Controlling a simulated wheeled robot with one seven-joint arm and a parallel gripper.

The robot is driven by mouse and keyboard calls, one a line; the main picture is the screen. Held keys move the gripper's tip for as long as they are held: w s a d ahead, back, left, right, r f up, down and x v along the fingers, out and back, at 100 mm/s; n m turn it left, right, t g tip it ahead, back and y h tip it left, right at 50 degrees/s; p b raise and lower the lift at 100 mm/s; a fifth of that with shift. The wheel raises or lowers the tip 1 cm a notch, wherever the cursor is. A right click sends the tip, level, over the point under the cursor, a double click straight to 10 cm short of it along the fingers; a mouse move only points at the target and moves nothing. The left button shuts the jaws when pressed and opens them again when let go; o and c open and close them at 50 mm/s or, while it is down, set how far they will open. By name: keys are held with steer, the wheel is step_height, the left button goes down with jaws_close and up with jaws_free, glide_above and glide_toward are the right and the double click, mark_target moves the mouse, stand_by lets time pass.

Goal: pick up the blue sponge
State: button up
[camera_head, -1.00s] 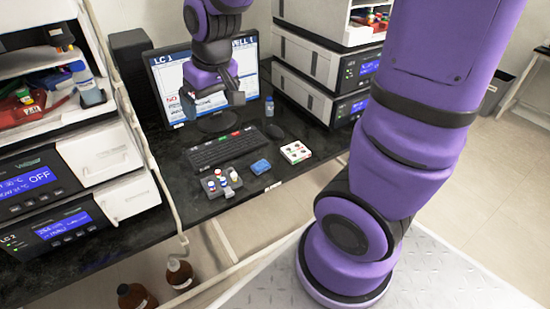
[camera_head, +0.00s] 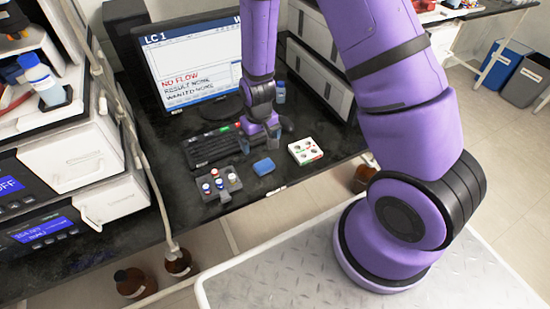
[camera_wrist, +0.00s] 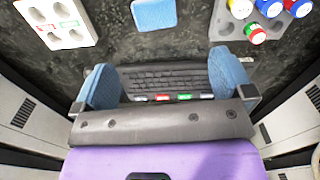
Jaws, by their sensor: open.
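The blue sponge (camera_head: 264,167) lies flat on the black bench, between a grey vial rack and a white box. It also shows in the wrist view (camera_wrist: 154,14), at the top edge and cut off by it. My gripper (camera_head: 260,142) points down over the bench, just behind the sponge, near the keyboard. In the wrist view my gripper (camera_wrist: 162,62) has its two blue-padded fingers wide apart with nothing between them but the keyboard below. The sponge lies beyond the fingertips, apart from them.
The grey rack (camera_head: 226,194) with several capped vials stands left of the sponge. The white box (camera_head: 305,150) with round wells lies to its right. The keyboard (camera_head: 205,150) and monitor (camera_head: 195,60) are behind, with a small bottle (camera_head: 280,92) beside the monitor.

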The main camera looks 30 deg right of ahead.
mark_target(264, 165)
steer(key=shift+d+f, duration=0.2)
steer(key=shift+f, duration=2.75)
steer(key=shift+d+f, duration=0.15)
steer(key=shift+f, duration=2.75)
steer(key=c, duration=1)
